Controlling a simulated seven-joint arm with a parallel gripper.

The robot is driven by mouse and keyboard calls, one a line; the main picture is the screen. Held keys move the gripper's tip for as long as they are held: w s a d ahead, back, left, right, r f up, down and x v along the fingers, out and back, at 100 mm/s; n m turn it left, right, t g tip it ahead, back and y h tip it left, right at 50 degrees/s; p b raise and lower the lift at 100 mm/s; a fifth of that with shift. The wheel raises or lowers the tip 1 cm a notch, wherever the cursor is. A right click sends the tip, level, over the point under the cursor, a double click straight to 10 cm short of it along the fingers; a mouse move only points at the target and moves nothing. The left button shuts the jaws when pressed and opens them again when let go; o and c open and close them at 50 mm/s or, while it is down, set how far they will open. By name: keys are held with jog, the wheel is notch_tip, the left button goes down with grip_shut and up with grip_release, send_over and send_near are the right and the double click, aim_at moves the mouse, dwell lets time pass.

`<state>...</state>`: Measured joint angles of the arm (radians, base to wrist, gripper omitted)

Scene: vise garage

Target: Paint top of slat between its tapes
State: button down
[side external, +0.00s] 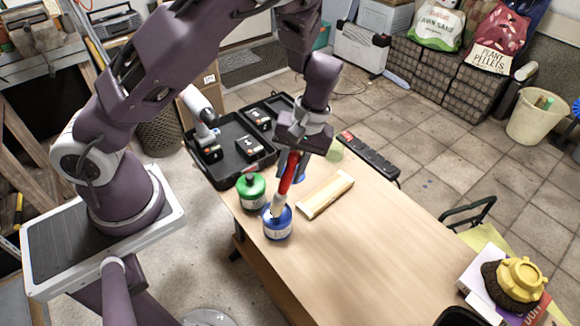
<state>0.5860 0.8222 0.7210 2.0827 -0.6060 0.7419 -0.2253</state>
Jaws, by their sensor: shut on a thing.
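The slat (326,194) is a pale wooden piece lying on the workbench, right of the paint pots. I cannot make out its tapes clearly at this size. My gripper (294,156) is shut on a brush with a red handle (289,172). The brush is tilted, its lower end at the blue paint pot (278,222); I cannot tell whether the bristles are inside the pot or just over it. A green paint pot (251,190) stands behind and left of the blue one.
A black open case (232,180) with several small boxes sits at the bench's far left. A black power strip (368,158) lies along the far edge. A yellow knobbed object (521,279) stands at the right. The bench middle (370,240) is clear.

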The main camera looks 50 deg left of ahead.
aim_at(290, 156)
jog(key=shift+f, duration=0.65)
dwell(1.5)
jog(key=shift+r, duration=3.55)
